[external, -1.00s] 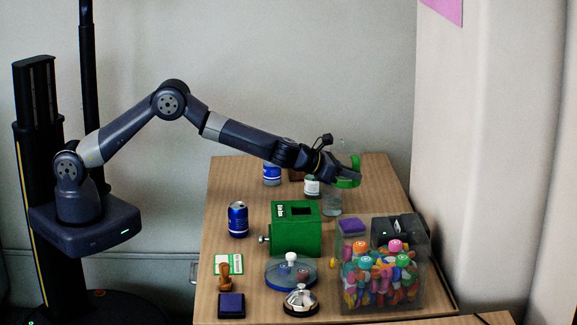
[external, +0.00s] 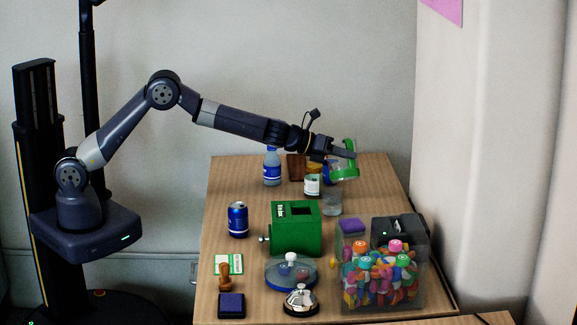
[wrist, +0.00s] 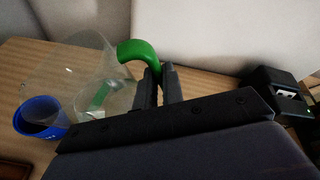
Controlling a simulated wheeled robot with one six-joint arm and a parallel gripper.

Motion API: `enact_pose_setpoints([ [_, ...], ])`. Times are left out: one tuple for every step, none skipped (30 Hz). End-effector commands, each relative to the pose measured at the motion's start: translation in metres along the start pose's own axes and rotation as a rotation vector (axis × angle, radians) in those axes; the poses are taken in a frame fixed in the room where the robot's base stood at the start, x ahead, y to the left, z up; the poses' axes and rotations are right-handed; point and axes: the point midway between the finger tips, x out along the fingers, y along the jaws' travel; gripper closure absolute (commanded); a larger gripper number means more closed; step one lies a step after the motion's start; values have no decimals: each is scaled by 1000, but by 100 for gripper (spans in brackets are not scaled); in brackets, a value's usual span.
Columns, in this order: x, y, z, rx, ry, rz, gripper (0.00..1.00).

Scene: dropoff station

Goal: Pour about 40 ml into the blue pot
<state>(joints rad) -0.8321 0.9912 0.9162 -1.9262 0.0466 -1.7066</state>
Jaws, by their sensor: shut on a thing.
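My gripper (external: 345,152) is shut on the green handle (wrist: 138,50) of a clear jug (wrist: 95,85), above the back right of the table. The handle also shows in the external view (external: 350,146). In the wrist view the jug looks tilted, its clear body reaching left towards the blue pot (wrist: 40,118). The pot stands on the table, open at the top with a dark inside. In the external view only a bit of the blue pot (external: 327,174) shows behind the jug. I cannot tell the liquid level or whether any liquid is flowing.
A clear glass (external: 331,203) and a white-labelled jar (external: 312,186) stand just in front. A bottle (external: 272,170) and a brown box (external: 296,167) are to the left. A green box (external: 296,232), a blue can (external: 238,221) and a clear bin (external: 380,275) stand nearer.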

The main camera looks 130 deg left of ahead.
Motion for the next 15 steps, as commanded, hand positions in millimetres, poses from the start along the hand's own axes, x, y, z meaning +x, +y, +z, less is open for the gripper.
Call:
enact_pose_setpoints([
  [-4, 2, 10, -27, -3, -9, 100],
  [-5, 2, 13, -45, -4, -18, 100],
  [-7, 3, 18, -69, -5, -26, 100],
  [-9, 4, 22, -86, -6, -34, 100],
  [-10, 5, 25, -103, -7, -40, 100],
  [-11, 6, 27, -122, -8, -49, 100],
  [-10, 7, 24, -135, -7, -56, 100],
  [-10, 9, 24, -150, -8, -61, 100],
  [-11, 10, 25, -168, -9, -68, 100],
  [-11, 11, 26, -180, -10, -73, 100],
  [-12, 12, 28, -191, -11, -78, 100],
  [-12, 12, 29, -206, -12, -84, 100],
  [-13, 12, 30, -217, -13, -89, 100],
  [-13, 12, 31, -227, -13, -94, 100],
  [-14, 13, 32, -238, -14, -99, 100],
])
